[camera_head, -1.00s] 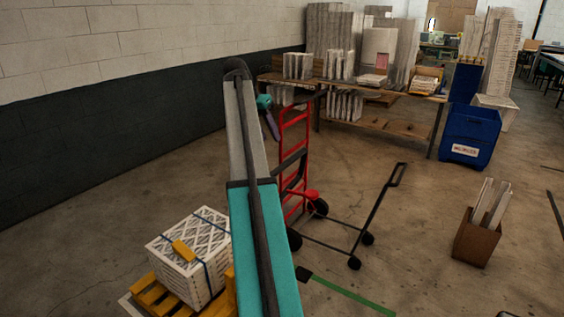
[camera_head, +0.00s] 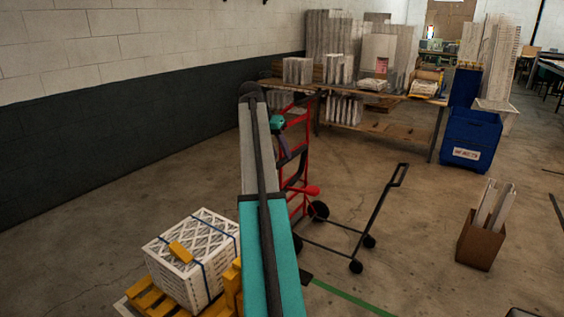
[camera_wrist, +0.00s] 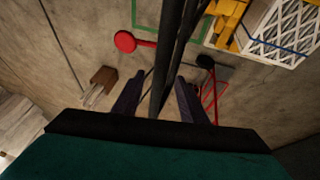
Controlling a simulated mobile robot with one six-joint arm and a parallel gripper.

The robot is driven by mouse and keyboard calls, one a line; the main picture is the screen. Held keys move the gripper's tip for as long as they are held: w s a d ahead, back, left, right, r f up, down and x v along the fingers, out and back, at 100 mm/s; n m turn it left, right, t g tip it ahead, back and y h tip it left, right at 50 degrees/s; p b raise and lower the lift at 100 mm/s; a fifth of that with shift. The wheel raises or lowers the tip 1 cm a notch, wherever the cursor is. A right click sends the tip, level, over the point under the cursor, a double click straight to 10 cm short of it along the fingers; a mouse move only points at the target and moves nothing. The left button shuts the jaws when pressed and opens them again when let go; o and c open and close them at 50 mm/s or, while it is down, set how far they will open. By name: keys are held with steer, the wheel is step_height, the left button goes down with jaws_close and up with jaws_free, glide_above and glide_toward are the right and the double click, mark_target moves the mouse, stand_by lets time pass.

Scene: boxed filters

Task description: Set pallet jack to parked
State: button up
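The yellow pallet jack (camera_head: 150,298) shows in part at the bottom of the head view, under a strapped white filter box (camera_head: 205,262). My arm covers its right side. Yellow parts (camera_wrist: 228,15) and the box also show at the top right of the wrist view. My gripper (camera_head: 284,146) is beside the red hand truck frame in the head view, partly hidden by my arm. In the wrist view its two dark fingers (camera_wrist: 159,78) are apart, with a dark bar between them; I cannot tell whether they touch it. A red knob (camera_head: 308,190) shows right of my arm.
A red hand truck (camera_head: 302,150) and a black wheeled frame (camera_head: 375,215) stand close to my arm. A brown box (camera_head: 480,245) is at the right, and a blue bin (camera_head: 470,138) stands by the workbench (camera_head: 400,133). A green floor line (camera_head: 350,298) shows below.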

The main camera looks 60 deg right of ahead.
steer(key=shift+b+x, duration=0.4)
steer(key=shift+x, duration=0.8)
jaws_close()
